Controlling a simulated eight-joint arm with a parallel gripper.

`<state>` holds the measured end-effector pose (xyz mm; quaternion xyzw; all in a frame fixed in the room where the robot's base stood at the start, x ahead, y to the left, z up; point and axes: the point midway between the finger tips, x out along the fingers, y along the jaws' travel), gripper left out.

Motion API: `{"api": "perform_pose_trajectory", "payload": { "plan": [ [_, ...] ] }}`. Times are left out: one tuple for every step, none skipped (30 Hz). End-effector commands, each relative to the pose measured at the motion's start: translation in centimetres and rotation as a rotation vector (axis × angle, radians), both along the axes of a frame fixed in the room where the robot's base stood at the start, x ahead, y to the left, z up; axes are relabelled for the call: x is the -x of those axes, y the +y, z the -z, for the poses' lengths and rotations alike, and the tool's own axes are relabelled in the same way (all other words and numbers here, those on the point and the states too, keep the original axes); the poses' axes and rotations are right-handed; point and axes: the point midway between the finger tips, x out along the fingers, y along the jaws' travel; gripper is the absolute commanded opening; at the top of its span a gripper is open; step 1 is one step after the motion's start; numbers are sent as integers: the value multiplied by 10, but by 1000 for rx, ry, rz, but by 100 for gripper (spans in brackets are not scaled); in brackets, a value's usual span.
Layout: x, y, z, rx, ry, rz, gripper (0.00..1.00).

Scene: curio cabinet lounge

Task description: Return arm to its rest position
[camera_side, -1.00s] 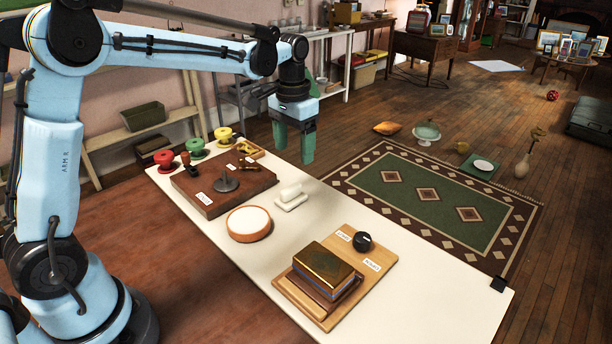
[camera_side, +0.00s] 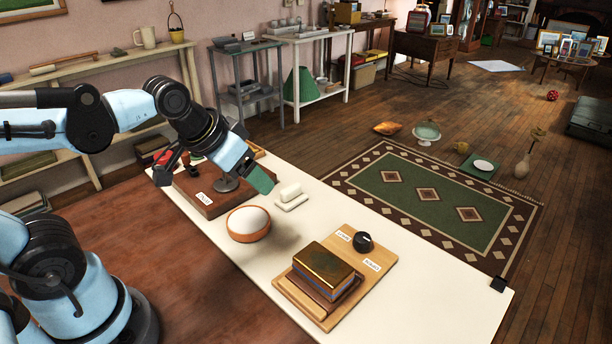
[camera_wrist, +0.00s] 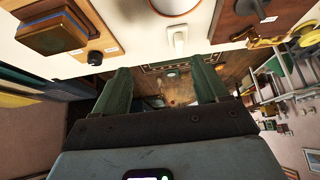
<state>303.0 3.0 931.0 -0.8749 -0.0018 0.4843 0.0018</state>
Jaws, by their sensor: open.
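The white table (camera_side: 430,268) holds the dark board (camera_side: 212,205), a round orange-rimmed dish (camera_side: 249,224), a white block (camera_side: 291,193) and a brown box (camera_side: 325,268) on a light board with a black knob (camera_side: 362,242). Shelves (camera_side: 75,75) line the wall behind.

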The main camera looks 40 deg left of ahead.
Motion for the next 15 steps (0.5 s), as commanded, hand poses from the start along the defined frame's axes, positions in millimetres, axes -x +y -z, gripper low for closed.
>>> {"api": "perform_pose_trajectory", "payload": {
  "plan": [
    [6, -1, 4, 2, -20, 1, 73],
    [8, -2, 6, 3, -30, 2, 73],
    [10, -2, 8, 3, -41, 2, 73],
    [11, -2, 9, 3, -49, 2, 73],
    [12, -3, 10, 5, -53, 2, 73],
    [13, -3, 11, 5, -58, 2, 73],
    [13, -3, 11, 5, -61, 2, 73],
    [13, -3, 11, 5, -62, 2, 73],
    [13, -3, 11, 5, -63, 2, 73],
    [13, -3, 11, 5, -64, 1, 73],
    [13, -3, 11, 5, -63, 1, 73],
    [13, -3, 11, 5, -63, 1, 73],
    [13, -3, 11, 5, -63, 1, 73],
    [13, -3, 11, 5, -63, 1, 73],
    [13, -3, 11, 5, -62, 1, 73]
  ]
}}
